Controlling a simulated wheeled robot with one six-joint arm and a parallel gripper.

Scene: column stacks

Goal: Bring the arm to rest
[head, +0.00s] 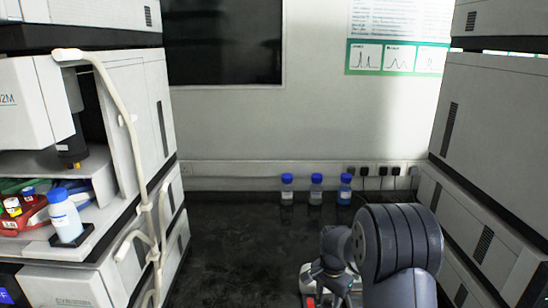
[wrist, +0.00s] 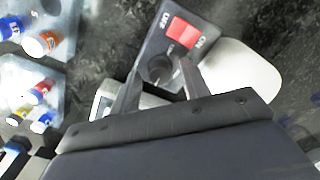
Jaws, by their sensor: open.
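In the wrist view my gripper (wrist: 158,78) is open, its two dark fingers spread apart. Nothing is visible between them except the dark panel of a device behind. That panel carries a red switch (wrist: 180,31) marked ON and OFF and a round black knob (wrist: 157,69). I cannot tell whether the fingers touch the device. In the head view my arm (head: 400,245) reaches over the dark bench at the lower right, and its large joint hides most of the gripper area.
Racks with coloured-cap vials (wrist: 40,92) lie left in the wrist view. Several blue-capped bottles (head: 316,190) stand along the back wall. White instrument stacks flank the bench; a hose (head: 130,120) hangs on the left one. The bench middle (head: 240,245) is clear.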

